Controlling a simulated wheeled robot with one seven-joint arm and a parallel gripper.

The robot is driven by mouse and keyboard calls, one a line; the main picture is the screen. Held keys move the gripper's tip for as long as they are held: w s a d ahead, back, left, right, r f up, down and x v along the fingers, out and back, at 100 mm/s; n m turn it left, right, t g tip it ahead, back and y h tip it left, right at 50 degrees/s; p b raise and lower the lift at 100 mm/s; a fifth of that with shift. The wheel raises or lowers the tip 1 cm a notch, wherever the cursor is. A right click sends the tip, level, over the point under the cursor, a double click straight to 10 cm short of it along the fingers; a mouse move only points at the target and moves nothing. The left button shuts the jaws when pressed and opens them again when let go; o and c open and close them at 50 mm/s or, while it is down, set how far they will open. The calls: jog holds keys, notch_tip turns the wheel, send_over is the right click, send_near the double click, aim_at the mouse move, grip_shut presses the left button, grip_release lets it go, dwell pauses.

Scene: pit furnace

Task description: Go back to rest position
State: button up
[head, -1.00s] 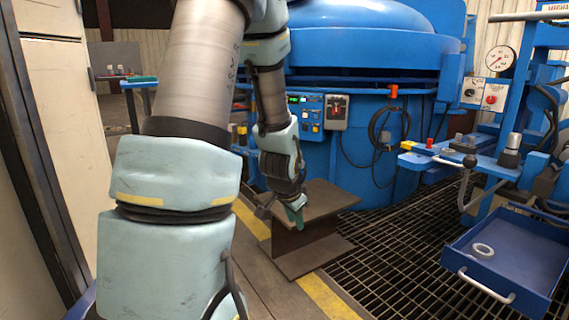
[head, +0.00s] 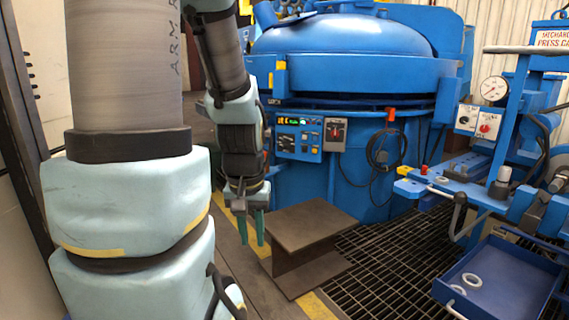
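My arm comes down the left side of the head view. My gripper (head: 251,228) points down, left of the brown steel I-beam stand (head: 310,223) and in front of the blue furnace. Its two green fingers are apart with a gap between them, and I see nothing held there. The bare top of the stand is clear.
The blue round furnace (head: 350,65) fills the back, with a control panel (head: 299,136) on its side. At right stand a blue press with a gauge (head: 495,90) and a blue tray (head: 515,278) holding pale rings (head: 472,280). Floor grating lies between.

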notch_tip(320, 180, up, 23)
jog(key=p, duration=2.1)
jog(key=shift+r, duration=0.2)
